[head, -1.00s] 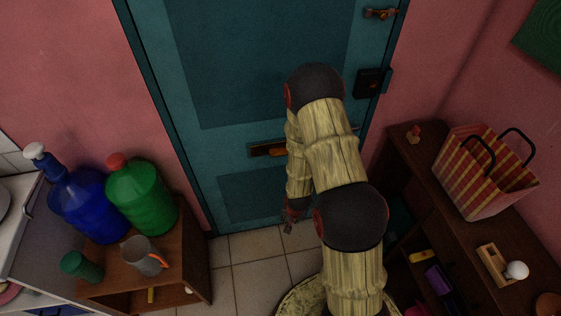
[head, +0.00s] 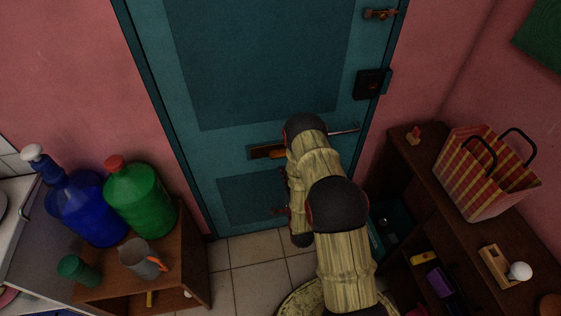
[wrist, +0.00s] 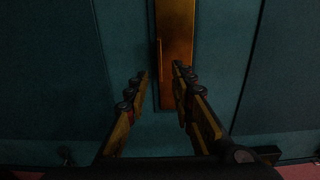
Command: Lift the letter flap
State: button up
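The letter flap (head: 268,152) is an orange-brown piece in a dark frame on the teal door (head: 265,60). My arm covers its right end in the head view. In the wrist view the flap (wrist: 176,40) stands upright as a brown-orange strip, running from the top edge down to the fingertips. My gripper (wrist: 161,74) is open and empty, with its fingertips apart at the flap's lower end. The right fingertip overlaps the strip; I cannot tell if it touches. In the head view the gripper (head: 281,208) is mostly hidden beside my arm, below the flap.
A door handle (head: 343,129) and a dark lock box (head: 373,84) sit right of the flap. A low cabinet with a green bottle (head: 140,202) and a blue bottle (head: 90,212) stands left. A shelf with a striped bag (head: 485,176) stands right. Floor tiles (head: 243,252) are clear between.

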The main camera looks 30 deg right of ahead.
aim_at(279, 151)
jog(key=b+x, duration=0.1)
jog(key=x, duration=0.6)
jog(key=shift+w+b, duration=0.3)
jog(key=shift+d+f, duration=0.1)
grip_shut()
dwell(0.6)
